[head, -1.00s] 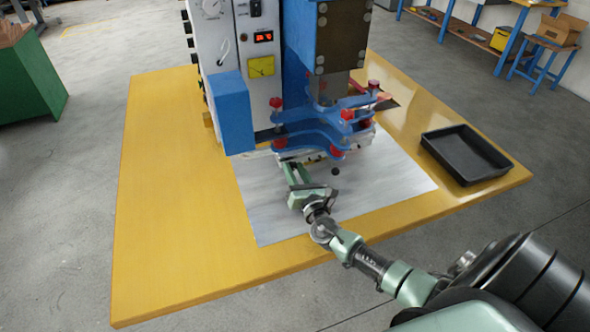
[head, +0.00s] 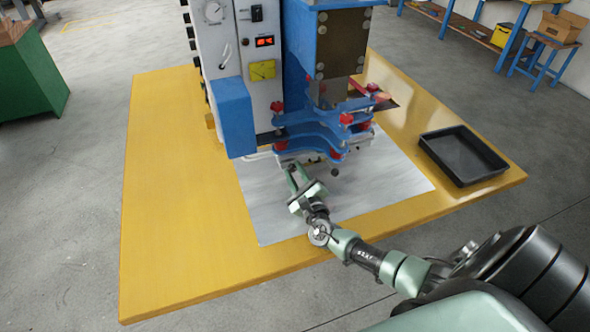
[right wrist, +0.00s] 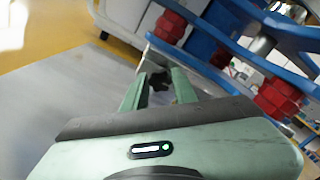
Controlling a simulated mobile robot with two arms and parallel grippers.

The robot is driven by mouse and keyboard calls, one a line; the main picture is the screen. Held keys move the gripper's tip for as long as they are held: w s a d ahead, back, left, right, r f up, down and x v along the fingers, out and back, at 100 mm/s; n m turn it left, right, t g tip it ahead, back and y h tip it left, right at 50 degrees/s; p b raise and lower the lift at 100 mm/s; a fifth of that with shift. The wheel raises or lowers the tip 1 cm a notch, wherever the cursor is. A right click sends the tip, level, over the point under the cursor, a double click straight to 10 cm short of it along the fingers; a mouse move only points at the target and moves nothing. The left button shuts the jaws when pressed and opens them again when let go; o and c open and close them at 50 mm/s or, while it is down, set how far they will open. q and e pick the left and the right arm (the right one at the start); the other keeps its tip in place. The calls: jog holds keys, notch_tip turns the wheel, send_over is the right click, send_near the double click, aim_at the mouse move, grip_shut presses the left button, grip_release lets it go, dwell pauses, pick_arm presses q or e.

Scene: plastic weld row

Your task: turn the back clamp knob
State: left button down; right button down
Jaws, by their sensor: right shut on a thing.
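My right gripper (head: 294,170) reaches in under the front of the blue clamp plates (head: 310,132). In the right wrist view its two green fingers (right wrist: 158,82) are closed on a small black knob (right wrist: 160,83), partly hidden by the fingers. The knob sits low on the press, beneath the blue plates. A second dark knob (head: 334,172) shows to the right of the gripper, apart from it. I cannot tell from the pictures which of the knobs is the back one. My left gripper is out of view.
Red knobs (head: 337,154) on the blue plates hang close above the gripper, and they also show in the right wrist view (right wrist: 278,97). A black tray (head: 463,155) stands at the right. The yellow bench's left side (head: 170,190) is clear.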

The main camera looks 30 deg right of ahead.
jog(key=n+p, duration=0.2)
jog(key=n, duration=0.4)
jog(key=shift+p, duration=0.35)
jog(key=n+p, duration=0.2)
jog(key=n, duration=0.3)
jog(key=shift+a+f+n, duration=0.1)
jog(key=shift+n, duration=0.3)
jog(key=c, duration=1.1)
grip_release()
jog(key=v, duration=0.7)
jog(key=shift+s+p, duration=0.3)
jog(key=shift+s, duration=0.1)
